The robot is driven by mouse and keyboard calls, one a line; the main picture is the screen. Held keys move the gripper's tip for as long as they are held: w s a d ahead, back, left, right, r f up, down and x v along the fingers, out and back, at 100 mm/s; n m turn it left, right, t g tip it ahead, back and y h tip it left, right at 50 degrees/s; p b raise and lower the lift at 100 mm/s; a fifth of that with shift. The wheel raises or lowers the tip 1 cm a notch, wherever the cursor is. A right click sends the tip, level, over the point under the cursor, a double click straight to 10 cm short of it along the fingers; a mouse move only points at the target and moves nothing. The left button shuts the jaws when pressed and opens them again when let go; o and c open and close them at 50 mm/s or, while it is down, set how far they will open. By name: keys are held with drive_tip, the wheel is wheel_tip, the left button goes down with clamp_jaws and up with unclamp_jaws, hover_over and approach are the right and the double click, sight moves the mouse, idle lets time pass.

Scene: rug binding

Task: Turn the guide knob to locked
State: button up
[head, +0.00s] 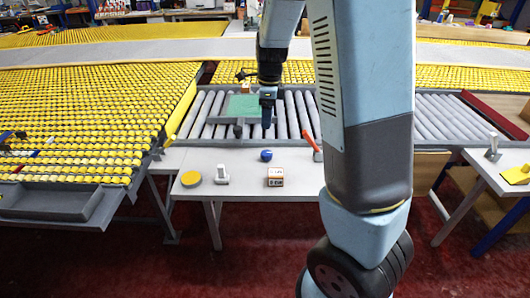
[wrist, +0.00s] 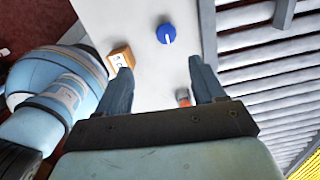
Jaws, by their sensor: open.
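The guide knob (head: 266,155) is a small round blue knob on the white table near its back edge. In the wrist view the knob (wrist: 166,33) has a white line on its face, running from near the middle towards the bottom of the picture. Any locked mark around it is too small to tell. My gripper (head: 268,122) hangs above the table's back edge, just behind the knob in the head view. In the wrist view my gripper (wrist: 160,72) is open and empty, with the knob beyond the fingertips and not between them.
On the white table (head: 240,210) are a wooden block (head: 275,177) with a pale label, a white upright piece (head: 221,176), a yellow disc (head: 191,178) and an orange-handled tool (head: 311,144). A roller conveyor (head: 205,112) with a green piece (head: 241,106) lies behind.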

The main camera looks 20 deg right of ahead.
sight(266, 152)
drive_tip(key=f, duration=0.5)
drive_tip(key=w+f+m, duration=0.1)
drive_tip(key=f, duration=0.5)
drive_tip(key=f+m, duration=0.1)
drive_tip(key=f, duration=0.4)
drive_tip(key=shift+w+f, duration=0.2)
drive_tip(key=shift+w, duration=0.2)
drive_tip(key=shift+c, duration=0.2)
